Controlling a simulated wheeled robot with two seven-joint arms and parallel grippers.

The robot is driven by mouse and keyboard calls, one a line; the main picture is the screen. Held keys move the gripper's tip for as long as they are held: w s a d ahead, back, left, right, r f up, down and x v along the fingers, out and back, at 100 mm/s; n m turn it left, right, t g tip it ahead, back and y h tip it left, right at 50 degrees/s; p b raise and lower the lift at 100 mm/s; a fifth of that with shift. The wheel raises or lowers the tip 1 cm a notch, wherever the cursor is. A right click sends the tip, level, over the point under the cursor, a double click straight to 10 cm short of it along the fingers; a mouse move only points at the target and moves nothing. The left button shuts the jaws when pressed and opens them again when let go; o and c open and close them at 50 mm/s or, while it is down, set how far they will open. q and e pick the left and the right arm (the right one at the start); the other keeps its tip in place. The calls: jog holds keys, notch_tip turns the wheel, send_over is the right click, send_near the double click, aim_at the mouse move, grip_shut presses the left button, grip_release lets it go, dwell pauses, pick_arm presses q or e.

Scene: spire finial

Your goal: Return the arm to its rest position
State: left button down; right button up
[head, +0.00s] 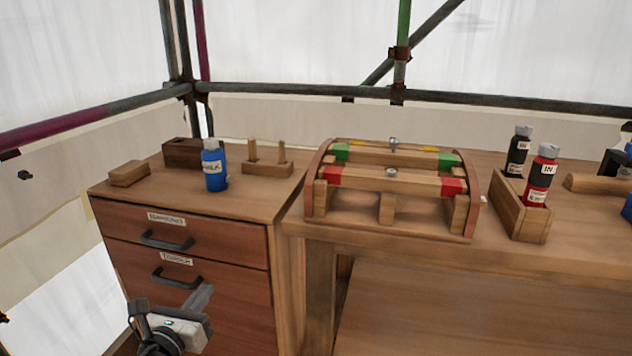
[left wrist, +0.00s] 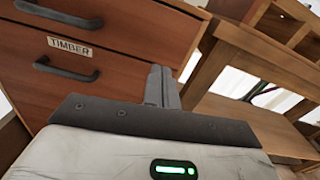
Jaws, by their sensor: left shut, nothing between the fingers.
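My left gripper (head: 201,297) is low in front of the drawer cabinet, at the bottom left of the head view. Its fingers are shut with nothing between them. In the left wrist view the closed fingers (left wrist: 162,86) point toward the cabinet's right front edge, beside the drawer labelled TIMBER (left wrist: 110,60). Whether they touch the cabinet cannot be told. Both drawers of the cabinet look closed in the head view, the upper drawer (head: 200,232) and the lower one (head: 225,290). My right gripper is not in view.
The workbench (head: 500,255) adjoins the cabinet and bears a wooden frame (head: 390,185) with red and green marks. A blue bottle (head: 214,168) and wooden blocks (head: 128,173) stand on the cabinet. Two bottles stand at a wooden tray (head: 520,225). Scaffold poles (head: 290,89) run behind.

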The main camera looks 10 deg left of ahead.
pick_arm(q)
jog(key=s+d+n+g+p, duration=0.2)
jog(key=s+d+n, duration=0.3)
jog(key=n, duration=0.6)
jog(key=s+d+n+g+h+p, duration=0.1)
jog(key=s+d+n+p, duration=0.3)
jog(key=s+n, duration=0.6)
jog(key=s+d+n+g+p, duration=0.3)
jog(key=s+n, duration=0.4)
jog(key=n, duration=0.6)
jog(key=d+g, duration=0.1)
jog(key=d, duration=0.1)
jog(key=shift+s+d+f, duration=0.25)
jog(key=shift+d+f, duration=0.05)
jog(key=shift+d, duration=0.05)
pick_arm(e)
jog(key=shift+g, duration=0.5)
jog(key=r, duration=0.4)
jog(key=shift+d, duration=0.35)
